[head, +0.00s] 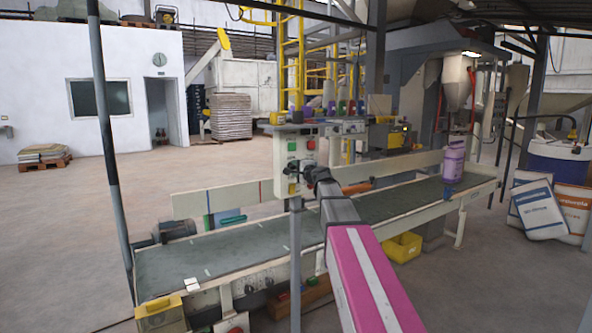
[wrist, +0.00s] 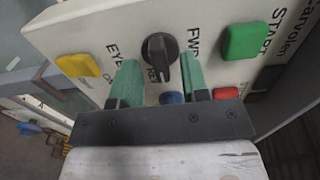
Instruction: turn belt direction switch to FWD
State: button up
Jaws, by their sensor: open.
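The belt direction switch is a black rotary knob (wrist: 160,55) on a pale control panel (wrist: 75,28). Printed lettering that looks like FWD lies right of the knob in the wrist view, and a partly hidden word lies just below it. The knob's grip runs roughly up and down in that view; I cannot tell which mark it points to. My gripper (wrist: 160,64) is open, with one green finger on each side of the knob. I cannot tell whether they touch it. In the head view my gripper (head: 304,172) is at the post-mounted control box (head: 291,145).
Around the knob are a yellow button (wrist: 77,65), a green START button (wrist: 245,41), a blue button (wrist: 171,98) and a red button (wrist: 226,93). The conveyor belt (head: 215,254) runs behind the post, with a purple sack (head: 453,163) on it. Open floor lies left.

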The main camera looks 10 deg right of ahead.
jog(key=shift+w+a, duration=0.2)
jog(key=shift+w, duration=0.15)
grip_shut()
